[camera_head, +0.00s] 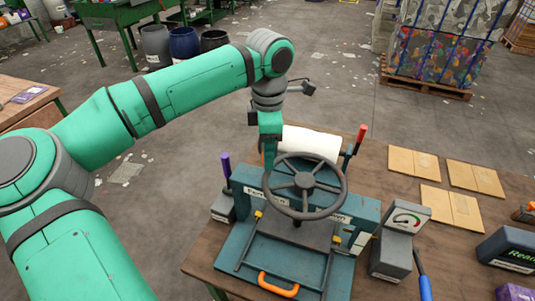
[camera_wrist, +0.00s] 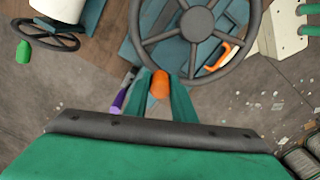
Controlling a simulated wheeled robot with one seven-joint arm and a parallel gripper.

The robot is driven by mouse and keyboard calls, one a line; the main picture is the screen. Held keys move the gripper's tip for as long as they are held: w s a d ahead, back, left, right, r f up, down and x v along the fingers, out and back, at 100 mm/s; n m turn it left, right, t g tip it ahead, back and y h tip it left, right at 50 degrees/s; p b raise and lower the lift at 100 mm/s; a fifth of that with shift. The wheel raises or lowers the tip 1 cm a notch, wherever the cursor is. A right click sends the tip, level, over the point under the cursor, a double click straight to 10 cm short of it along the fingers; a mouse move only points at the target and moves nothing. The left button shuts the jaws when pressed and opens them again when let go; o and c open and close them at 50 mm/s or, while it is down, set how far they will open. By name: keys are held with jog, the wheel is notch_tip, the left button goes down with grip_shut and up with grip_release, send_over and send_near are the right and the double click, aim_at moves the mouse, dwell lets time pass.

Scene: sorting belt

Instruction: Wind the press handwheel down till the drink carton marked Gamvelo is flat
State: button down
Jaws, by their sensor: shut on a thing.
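The press (camera_head: 245,210) is a teal frame on the brown table, with a dark, spoked handwheel (camera_head: 305,183) on top. In the wrist view the wheel (camera_wrist: 195,28) is at the upper middle. My gripper (camera_head: 271,158) is at the wheel's far left rim in the head view. In the wrist view my gripper's green fingers (camera_wrist: 161,95) are shut on an orange knob (camera_wrist: 160,80) at the wheel's rim. A front tray with an orange handle (camera_head: 278,284) is at the press's foot. I cannot make out the Gamvelo carton; the wheel and frame hide much of the press's inside.
A gauge box (camera_head: 405,222) stands right of the press. A purple-handled lever (camera_head: 226,170) is at its left and a red-handled one (camera_head: 360,138) behind it, near a white roll (camera_head: 311,142). Flat brown boards (camera_head: 413,162) and a dark carton (camera_head: 508,248) lie at right.

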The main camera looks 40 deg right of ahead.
jog(key=c, duration=1.5)
grip_release()
notch_tip(320, 180, up, 11)
jog(key=shift+f, duration=0.1)
jog(key=shift+d, duration=0.1)
